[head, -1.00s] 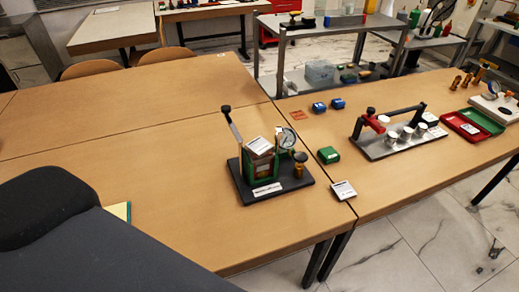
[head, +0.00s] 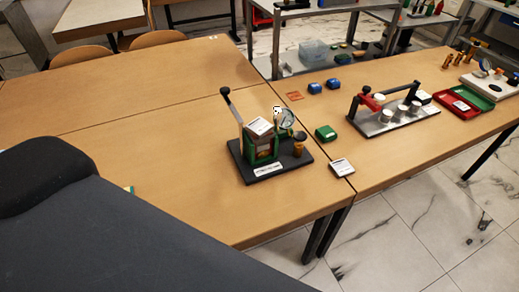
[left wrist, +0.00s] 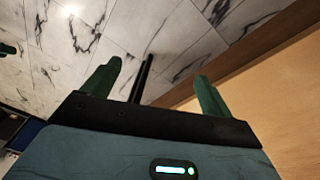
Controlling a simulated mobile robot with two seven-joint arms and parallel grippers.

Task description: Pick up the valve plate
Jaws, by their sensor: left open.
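I cannot tell for certain which thing is the valve plate. A gauge rig (head: 271,166) with a black base, a raised lever, a green block and a round dial stands on the near wooden table. A white-topped piece lies tilted on its green block (head: 258,130). A small flat plate with a pale top (head: 341,167) lies right of the rig near the table's edge. My left gripper (left wrist: 155,88) shows in the left wrist view, open and empty, with floor and a table edge beyond it. My right gripper is not in view.
A green box (head: 326,133) and two blue blocks (head: 329,86) lie beyond the rig. A grey rack with white cups (head: 393,118) and a red-and-green case (head: 463,102) stand on the right table.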

